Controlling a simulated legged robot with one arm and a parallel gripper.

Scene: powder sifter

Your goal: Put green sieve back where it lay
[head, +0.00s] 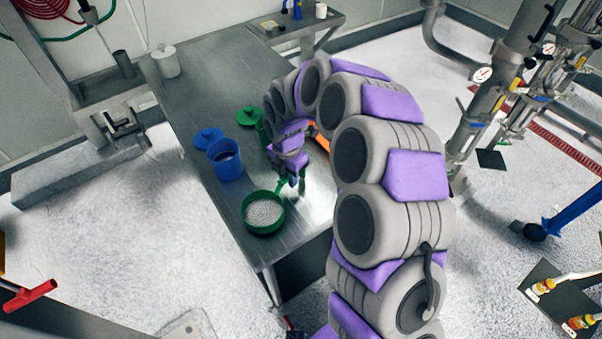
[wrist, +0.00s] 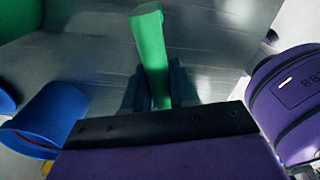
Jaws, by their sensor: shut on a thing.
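The green sieve (head: 272,229), a round green rim around a pale grey mesh, is at the near end of the metal table (head: 205,87). Its handle points up and right to my gripper (head: 291,181). In the wrist view my gripper (wrist: 155,88) is shut on the green handle (wrist: 150,45), with a dark finger on each side. The sieve's round part is not visible in the wrist view. I cannot tell whether the sieve touches the table or hangs just above it.
An open blue container (head: 227,168) stands behind the sieve, with a blue lid (head: 208,137) beyond it. A green lid (head: 249,115) and green container (head: 263,133) are close to my arm. A white lidded pot (head: 166,62) stands at the far left.

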